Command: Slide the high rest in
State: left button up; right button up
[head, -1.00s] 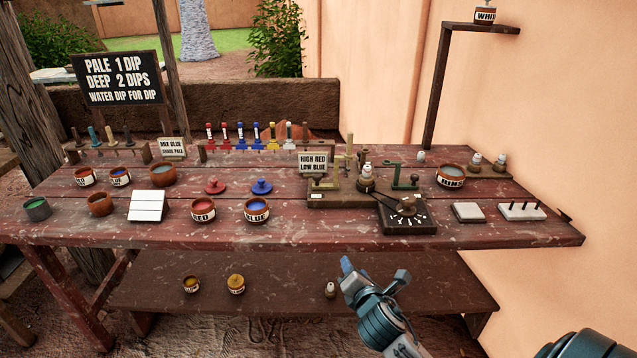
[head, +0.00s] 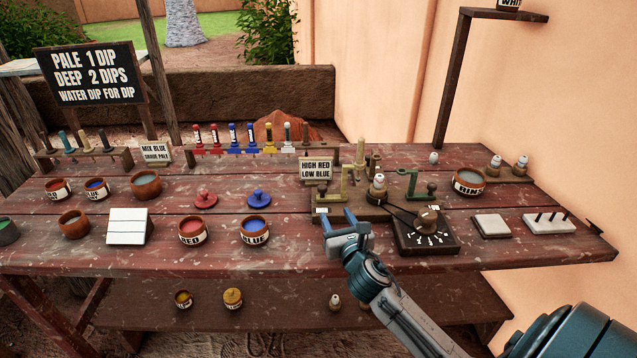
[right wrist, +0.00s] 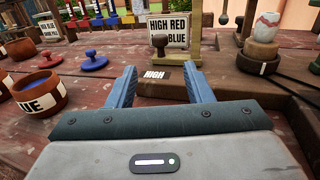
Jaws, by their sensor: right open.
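The olive-yellow high rest (head: 345,190) stands at the left end of a dark wooden base (head: 382,214), with a small dark knob. A label reading HIGH lies on the base in front of it. In the right wrist view the high rest (right wrist: 193,75) and its knob (right wrist: 160,42) stand straight ahead, beyond the fingertips. A green rest (head: 413,186) stands at the base's right. My right gripper (head: 338,218) is open and empty, just in front of the base's left end; its fingers (right wrist: 159,74) point at the knob. My left gripper is not in view.
A sign reading HIGH RED LOW BLUE (head: 317,169) stands behind the rest. A pale ringed piece (head: 378,186) on the base and a dial box (head: 426,230) are to the right. The blue pot (head: 254,231) is left of my gripper. The tabletop between them is bare.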

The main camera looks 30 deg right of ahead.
aim_at(324, 192)
jog(key=shift+w+d, duration=0.1)
jog(key=shift+w, duration=0.35)
jog(key=shift+w+d, duration=0.1)
jog(key=shift+w, duration=0.25)
jog(key=p+x, duration=0.1)
jog(key=x, duration=0.7)
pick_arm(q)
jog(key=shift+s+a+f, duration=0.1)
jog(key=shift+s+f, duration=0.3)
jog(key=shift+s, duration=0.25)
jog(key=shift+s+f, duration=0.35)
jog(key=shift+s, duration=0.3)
pick_arm(e)
jog(key=shift+w+d, duration=0.2)
jog(key=shift+w, duration=0.3)
grip_shut()
